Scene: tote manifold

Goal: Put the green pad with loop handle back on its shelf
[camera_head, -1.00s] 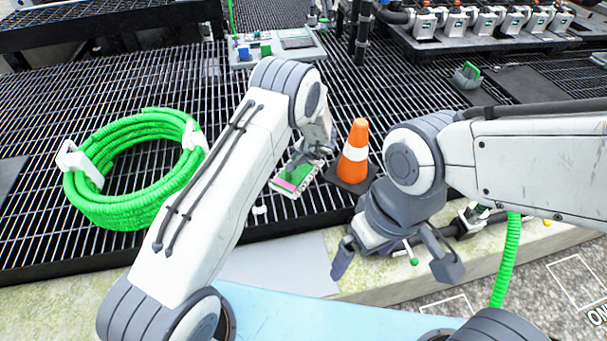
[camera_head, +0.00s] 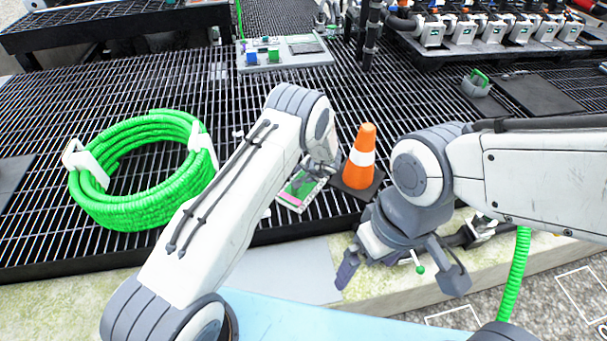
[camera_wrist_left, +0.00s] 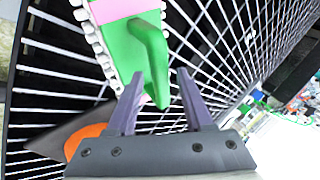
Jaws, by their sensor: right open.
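The green pad (camera_head: 299,188), with a pink stripe and a pale beaded edge, shows below my left gripper (camera_head: 315,174) in the head view, left of the cone. In the left wrist view, its thick green handle (camera_wrist_left: 150,55) lies between the two purple fingers of my left gripper (camera_wrist_left: 159,73). The pad runs out of the top of that view. My right gripper (camera_head: 400,283) is open and empty near the platform's front edge. I cannot tell which surface is the pad's shelf.
An orange cone (camera_head: 362,160) stands close to the right of the pad. A green hose coil (camera_head: 140,205) lies on the dark grating at left. A grey panel with small blocks (camera_head: 285,55) is at the back. A valve row (camera_head: 480,35) stands back right.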

